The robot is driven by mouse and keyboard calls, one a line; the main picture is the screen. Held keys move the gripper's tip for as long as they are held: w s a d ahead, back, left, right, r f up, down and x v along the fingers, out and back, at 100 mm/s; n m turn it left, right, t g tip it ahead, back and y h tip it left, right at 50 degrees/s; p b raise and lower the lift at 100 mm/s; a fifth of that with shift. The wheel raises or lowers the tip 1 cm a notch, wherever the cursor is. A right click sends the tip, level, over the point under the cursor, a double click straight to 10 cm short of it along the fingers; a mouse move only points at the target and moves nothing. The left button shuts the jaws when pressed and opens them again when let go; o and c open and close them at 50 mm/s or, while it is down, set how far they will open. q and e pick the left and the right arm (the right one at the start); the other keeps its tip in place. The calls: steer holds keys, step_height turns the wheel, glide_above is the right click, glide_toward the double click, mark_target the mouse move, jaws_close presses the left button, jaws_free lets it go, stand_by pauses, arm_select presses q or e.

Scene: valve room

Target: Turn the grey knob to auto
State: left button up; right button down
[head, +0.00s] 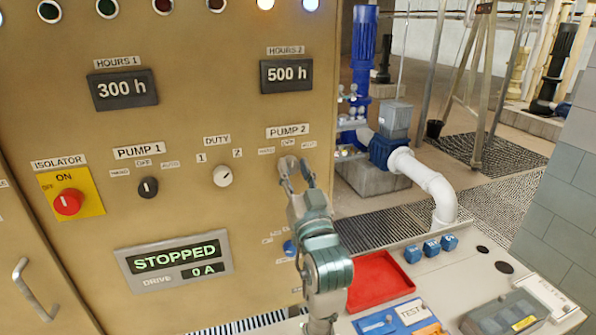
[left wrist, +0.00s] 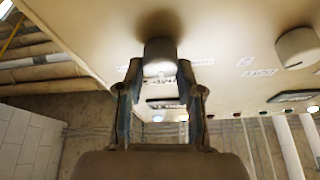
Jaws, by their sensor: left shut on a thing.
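The grey knob (head: 290,164) is under the PUMP 2 label on the tan panel, mostly hidden by my left gripper in the head view. Labels sit around it, with a small AUTO-like label (head: 309,144) at upper right. My left gripper (head: 296,169) reaches up to the panel and is shut on this knob. In the left wrist view, the knob (left wrist: 160,52) stands between the two fingertips (left wrist: 160,68), one finger on each side. Its pointer direction cannot be made out. My right gripper is not in view.
The white DUTY knob (head: 223,176), black PUMP 1 knob (head: 148,187) and red ISOLATOR knob (head: 68,202) are left of my gripper. A display (head: 173,262) reads STOPPED. A red tray (head: 380,282) and blue blocks (head: 431,247) lie on the bench at right.

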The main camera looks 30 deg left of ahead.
arm_select(q)
steer(key=shift+w+a+f, duration=0.1)
steer(key=shift+a+f, duration=0.05)
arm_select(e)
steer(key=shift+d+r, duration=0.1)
arm_select(q)
steer(key=shift+m+p, duration=0.6)
steer(key=m+h+p, duration=0.1)
steer(key=m+p, duration=0.2)
steer(key=m+t+h+p, duration=0.1)
steer(key=m+h+p, duration=0.1)
steer(key=m+p, duration=0.1)
steer(key=m+t+h+p, duration=0.1)
steer(key=m+p, duration=0.2)
steer(key=p, duration=0.2)
steer(key=shift+r+m+h, duration=0.2)
steer(key=shift+m+h, duration=0.2)
steer(key=shift+f+m+h+p, duration=0.15)
steer(key=shift+m+h+p, duration=0.25)
steer(key=shift+m+p, duration=0.35)
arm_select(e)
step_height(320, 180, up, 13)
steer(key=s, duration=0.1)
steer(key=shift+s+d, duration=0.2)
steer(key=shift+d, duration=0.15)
arm_select(q)
steer(key=shift+f, duration=0.1)
